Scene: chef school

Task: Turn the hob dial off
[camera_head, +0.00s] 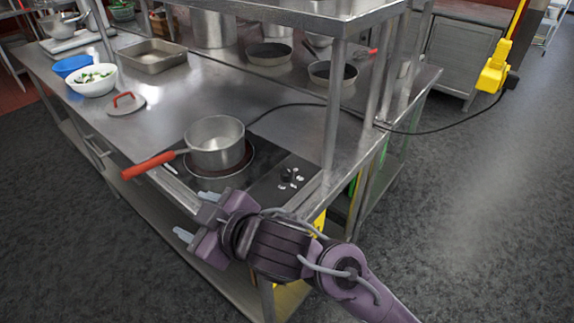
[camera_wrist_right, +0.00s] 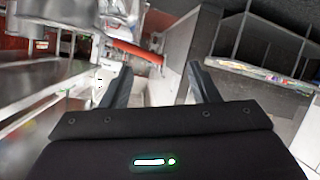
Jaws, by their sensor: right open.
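The hob (camera_head: 260,188) is a black plate at the near right corner of the steel counter. Its dial (camera_head: 289,176) is a small dark knob with white marks, right of the pot. A steel pot (camera_head: 216,145) with a red handle (camera_head: 150,166) stands on the hob's burner. My right gripper (camera_head: 195,217) is open and empty, in front of the counter's near edge, left of and below the dial and apart from it. In the right wrist view its fingers (camera_wrist_right: 158,85) are spread, with the red handle (camera_wrist_right: 137,50) beyond them. My left gripper is not in view.
A lid with a red handle (camera_head: 126,104), a white bowl (camera_head: 93,80) and a steel tray (camera_head: 153,56) lie further left on the counter. A steel post (camera_head: 334,105) and an upper shelf rise behind the hob. A black cable (camera_head: 300,105) crosses the counter. Floor at right is clear.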

